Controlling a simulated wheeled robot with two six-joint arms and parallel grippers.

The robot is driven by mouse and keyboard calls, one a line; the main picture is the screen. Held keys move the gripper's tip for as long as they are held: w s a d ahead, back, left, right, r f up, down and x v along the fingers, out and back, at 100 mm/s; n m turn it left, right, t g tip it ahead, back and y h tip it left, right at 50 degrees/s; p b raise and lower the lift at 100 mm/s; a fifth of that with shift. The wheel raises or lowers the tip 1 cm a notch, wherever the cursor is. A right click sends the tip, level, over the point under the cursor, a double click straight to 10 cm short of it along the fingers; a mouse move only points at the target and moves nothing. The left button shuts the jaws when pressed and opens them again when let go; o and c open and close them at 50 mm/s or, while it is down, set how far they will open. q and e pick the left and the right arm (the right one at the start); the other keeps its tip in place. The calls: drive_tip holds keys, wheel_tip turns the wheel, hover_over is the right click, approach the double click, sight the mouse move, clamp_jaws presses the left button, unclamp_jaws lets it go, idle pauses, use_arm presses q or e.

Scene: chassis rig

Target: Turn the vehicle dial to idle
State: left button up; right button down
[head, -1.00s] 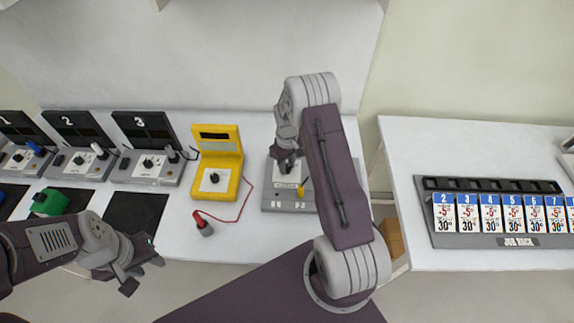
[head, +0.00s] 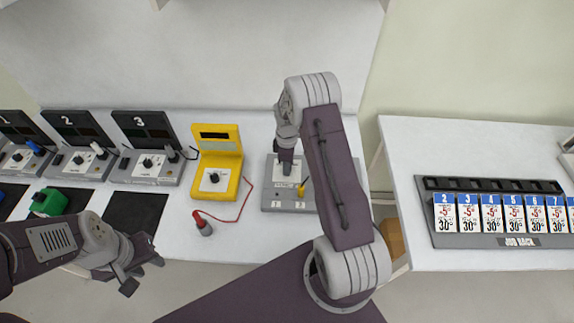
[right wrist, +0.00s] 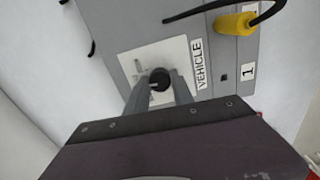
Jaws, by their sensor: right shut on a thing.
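The grey vehicle box (head: 270,203) stands on the table, right of the yellow meter, partly hidden under my right arm. In the right wrist view, its panel shows a "VEHICLE" label (right wrist: 199,64) beside a white plate (right wrist: 141,58) with a black dial (right wrist: 159,79). My right gripper (right wrist: 158,90) is shut on the dial, one finger on each side. In the head view the right gripper (head: 286,167) points down at the box and hides the dial. The dial's setting cannot be read. My left gripper (head: 145,272) hangs in front of the table, away from the box; its fingers look apart.
A yellow plug (right wrist: 236,24) with a black cable sits on the box beside the dial. The yellow meter (head: 217,160) and a red probe (head: 203,224) with a red wire are to the left. Numbered stations (head: 148,148) stand further left. A job rack (head: 500,240) is on the right table.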

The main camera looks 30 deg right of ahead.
drive_tip(key=n, duration=0.4)
drive_tip(key=shift+w+r+n, duration=0.15)
drive_tip(key=shift+n, duration=2.45)
drive_tip(key=shift+w+d, duration=0.1)
drive_tip(key=c, duration=1.2)
unclamp_jaws()
drive_tip(key=shift+o, duration=0.5)
drive_tip(key=shift+s, duration=0.2)
drive_tip(key=shift+r, duration=0.35)
wheel_tip(320, 180, up, 8)
drive_tip(key=b, duration=0.1)
drive_tip(key=shift+r, duration=0.15)
